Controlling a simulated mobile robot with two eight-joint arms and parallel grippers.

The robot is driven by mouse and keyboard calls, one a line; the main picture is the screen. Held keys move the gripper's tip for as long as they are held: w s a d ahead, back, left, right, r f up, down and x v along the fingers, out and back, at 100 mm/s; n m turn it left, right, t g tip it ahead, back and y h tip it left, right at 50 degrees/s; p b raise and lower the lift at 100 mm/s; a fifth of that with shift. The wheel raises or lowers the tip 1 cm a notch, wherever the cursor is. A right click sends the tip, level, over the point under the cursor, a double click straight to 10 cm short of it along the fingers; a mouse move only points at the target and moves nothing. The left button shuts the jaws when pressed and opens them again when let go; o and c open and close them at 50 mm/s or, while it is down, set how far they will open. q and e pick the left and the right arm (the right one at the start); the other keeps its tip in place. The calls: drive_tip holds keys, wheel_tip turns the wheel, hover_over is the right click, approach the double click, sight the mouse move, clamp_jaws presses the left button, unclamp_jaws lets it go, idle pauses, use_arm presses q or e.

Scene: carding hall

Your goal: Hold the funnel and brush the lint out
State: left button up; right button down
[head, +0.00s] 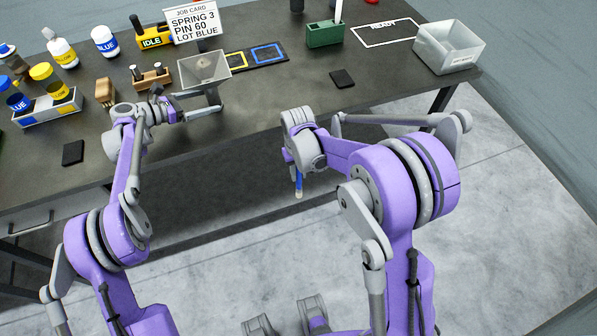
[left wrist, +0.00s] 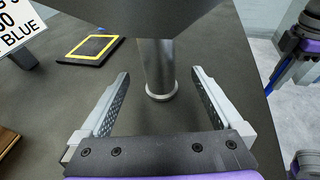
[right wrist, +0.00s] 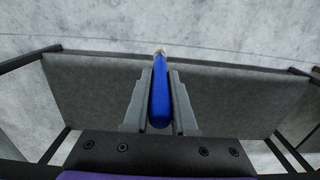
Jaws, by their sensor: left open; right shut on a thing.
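The grey funnel (head: 204,68) stands on the table with its wide square mouth up. In the left wrist view its stem (left wrist: 157,68) goes down between the fingers of my open left gripper (left wrist: 160,100), apart from both of them. In the head view my left gripper (head: 200,103) is low beside the funnel. My right gripper (right wrist: 160,100) is shut on a brush with a blue handle (right wrist: 159,98) and a pale tip. In the head view the brush (head: 298,183) hangs in front of the table edge, over the floor. The inside of the funnel is too small to judge for lint.
A job card (head: 194,22) stands behind the funnel. Yellow and blue framed pads (head: 268,53) lie to its right. The table's front right is mostly clear.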

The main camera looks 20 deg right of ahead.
use_arm(q)
drive_tip(key=shift+x, duration=0.95)
drive_tip(key=shift+c, duration=0.3)
drive_tip(key=shift+c, duration=1.4)
clamp_jaws()
idle(0.7)
idle(1.5)
